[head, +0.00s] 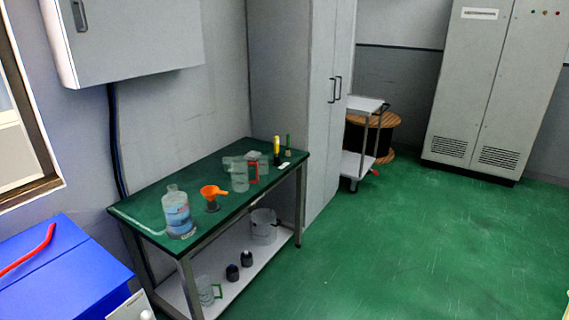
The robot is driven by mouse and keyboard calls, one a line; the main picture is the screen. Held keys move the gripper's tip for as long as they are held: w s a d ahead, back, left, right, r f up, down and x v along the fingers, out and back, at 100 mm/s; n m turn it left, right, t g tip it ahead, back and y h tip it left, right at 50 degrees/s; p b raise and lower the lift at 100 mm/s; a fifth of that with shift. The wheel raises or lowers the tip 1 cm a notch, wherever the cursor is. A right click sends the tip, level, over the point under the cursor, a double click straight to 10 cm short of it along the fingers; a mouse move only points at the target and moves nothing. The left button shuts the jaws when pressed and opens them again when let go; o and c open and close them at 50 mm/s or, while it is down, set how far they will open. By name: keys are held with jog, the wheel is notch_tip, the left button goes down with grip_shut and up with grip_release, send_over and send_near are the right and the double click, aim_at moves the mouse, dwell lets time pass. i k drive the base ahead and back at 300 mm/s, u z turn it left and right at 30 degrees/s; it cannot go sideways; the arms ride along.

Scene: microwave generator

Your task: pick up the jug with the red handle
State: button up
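A clear jug with a red handle (239,175) stands on the green top of a metal table, towards its far half. Its red handle faces right. Other clear glassware stands right beside and behind it, and I cannot tell exactly where one ends and the other begins. My gripper is not in view.
On the green tabletop (160,194) stand a labelled bottle (178,213), an orange funnel (212,193) and a yellow-and-black item (277,151). The lower shelf holds a green-handled jug (206,291) and a bucket (264,226). A blue box (75,275) is at left. The right floor is clear.

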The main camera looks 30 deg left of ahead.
aim_at(239, 165)
jog(key=i, duration=2.55)
jog(key=u, duration=1.8)
